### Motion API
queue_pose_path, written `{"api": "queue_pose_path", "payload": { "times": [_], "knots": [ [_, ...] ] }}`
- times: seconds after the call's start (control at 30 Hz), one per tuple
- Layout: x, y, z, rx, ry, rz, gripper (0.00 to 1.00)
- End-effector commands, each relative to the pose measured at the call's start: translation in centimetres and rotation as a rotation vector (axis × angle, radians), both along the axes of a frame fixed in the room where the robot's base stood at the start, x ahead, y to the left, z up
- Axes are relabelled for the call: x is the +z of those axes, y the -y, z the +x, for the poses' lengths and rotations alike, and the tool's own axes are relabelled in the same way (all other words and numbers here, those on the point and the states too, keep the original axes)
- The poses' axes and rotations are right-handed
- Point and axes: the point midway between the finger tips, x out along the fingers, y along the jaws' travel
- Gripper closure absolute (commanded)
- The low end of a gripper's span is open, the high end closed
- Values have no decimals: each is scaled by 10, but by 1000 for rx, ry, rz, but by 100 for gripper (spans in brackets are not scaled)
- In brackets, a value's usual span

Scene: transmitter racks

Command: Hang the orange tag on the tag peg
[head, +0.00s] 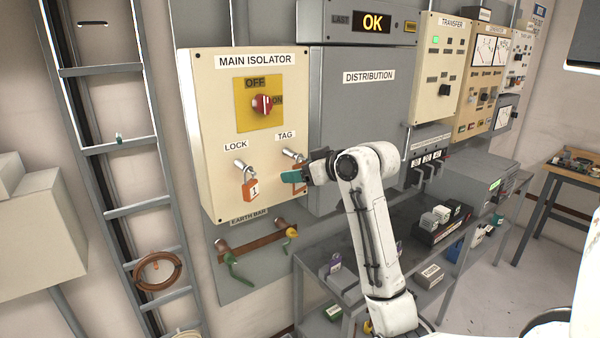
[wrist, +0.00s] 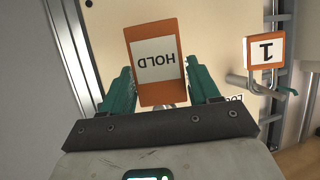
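The orange tag (wrist: 157,62) has a white face reading HOLD, upside down in the wrist view. It hangs just below the TAG label on the isolator panel, tilted slightly in the wrist view. The tag peg (head: 291,154) is a silver stub under that label. A bit of metal shows at the tag's top edge, but the hole is hidden, so how it sits on the peg is unclear. My gripper (wrist: 160,72) has its teal fingers spread on either side of the tag, with a small gap visible at the right finger. In the head view a teal finger covers much of the tag.
An orange padlock (head: 250,190) marked 1 hangs on the LOCK hasp left of the tag and close to my gripper. The red isolator switch (head: 263,104) is above. The earth bar (head: 252,241) with green and yellow clamps is below. A ladder (head: 120,145) stands left.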

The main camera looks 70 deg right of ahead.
Motion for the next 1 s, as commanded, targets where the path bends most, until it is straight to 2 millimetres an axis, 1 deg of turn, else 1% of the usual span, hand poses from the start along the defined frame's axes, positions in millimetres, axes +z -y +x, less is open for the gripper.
{"api": "queue_pose_path", "payload": {
  "times": [0.03, 0.23, 0.47, 0.57, 0.67, 1.0],
  "knots": [
    [0, 0, 0, 0, 0, 0, 34],
    [0, 0, 0, 0, 0, 0, 15],
    [0, 0, 0, 0, 0, 0, 14],
    [1, -1, -3, -1, 2, -1, 14],
    [5, -3, -13, -1, 3, -1, 14],
    [29, -20, -70, -2, 3, -3, 14]
  ]
}}
